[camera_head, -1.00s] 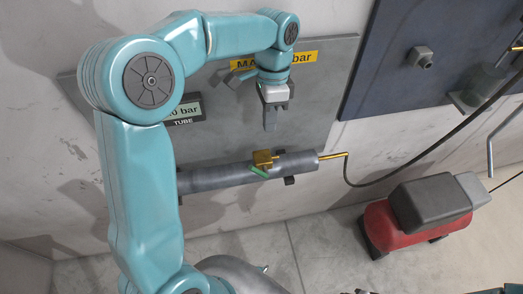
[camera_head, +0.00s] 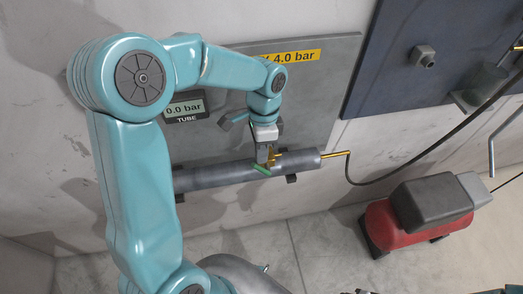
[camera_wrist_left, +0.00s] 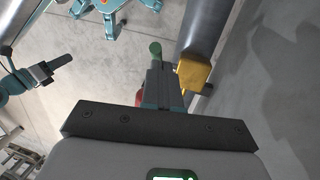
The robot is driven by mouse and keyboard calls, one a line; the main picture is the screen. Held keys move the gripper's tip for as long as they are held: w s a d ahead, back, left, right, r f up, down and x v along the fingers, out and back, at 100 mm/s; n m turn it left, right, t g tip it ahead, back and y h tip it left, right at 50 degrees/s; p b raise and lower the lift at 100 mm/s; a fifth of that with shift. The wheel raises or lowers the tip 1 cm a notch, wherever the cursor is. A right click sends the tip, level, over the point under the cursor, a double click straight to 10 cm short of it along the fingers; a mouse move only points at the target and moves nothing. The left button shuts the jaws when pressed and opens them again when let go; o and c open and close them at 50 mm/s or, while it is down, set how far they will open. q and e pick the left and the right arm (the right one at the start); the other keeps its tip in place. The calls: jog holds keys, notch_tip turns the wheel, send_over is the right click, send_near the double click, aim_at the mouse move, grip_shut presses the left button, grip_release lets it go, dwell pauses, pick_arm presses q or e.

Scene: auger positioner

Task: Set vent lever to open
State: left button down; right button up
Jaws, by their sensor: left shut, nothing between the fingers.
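The vent lever has a green handle (camera_head: 262,169) and sits on a brass valve (camera_head: 276,159) on top of the grey tube (camera_head: 222,175). My left gripper (camera_head: 264,158) is shut and empty, pointing down right at the lever and valve. In the left wrist view, the shut fingers (camera_wrist_left: 162,92) are in front of the green lever end (camera_wrist_left: 155,48), with the brass valve (camera_wrist_left: 194,72) just to their right. I cannot tell whether the fingers touch the lever.
A grey wall panel behind carries a pressure display (camera_head: 185,106) and a yellow label (camera_head: 291,57). A brass fitting (camera_head: 335,155) at the tube's right end joins a black hose (camera_head: 400,155). A red compressor (camera_head: 391,228) stands on the floor at right.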

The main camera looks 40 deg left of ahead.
pick_arm(q)
jog(key=shift+s+a+f+m+t+h+b, duration=0.15)
jog(key=shift+s+a+f+t+h+b, duration=0.85)
jog(key=shift+b, duration=3.1)
jog(key=shift+s+a+f+m+t+h+b, duration=0.3)
jog(key=shift+s+f+t+h+b, duration=0.7)
jog(key=shift+b, duration=3.1)
jog(key=shift+s+a+f+m+t+h+b, duration=0.1)
jog(key=shift+s+a+f+t+h+b, duration=0.9)
jog(key=shift+b, duration=3.1)
jog(key=shift+w+d+r+t, duration=0.25)
jog(key=shift+w+r+t, duration=0.1)
jog(key=shift+w+t, duration=0.25)
jog(key=shift+w+d, duration=0.1)
jog(key=p+v, duration=0.2)
jog(key=v, duration=0.9)
jog(key=shift+w+r, duration=0.35)
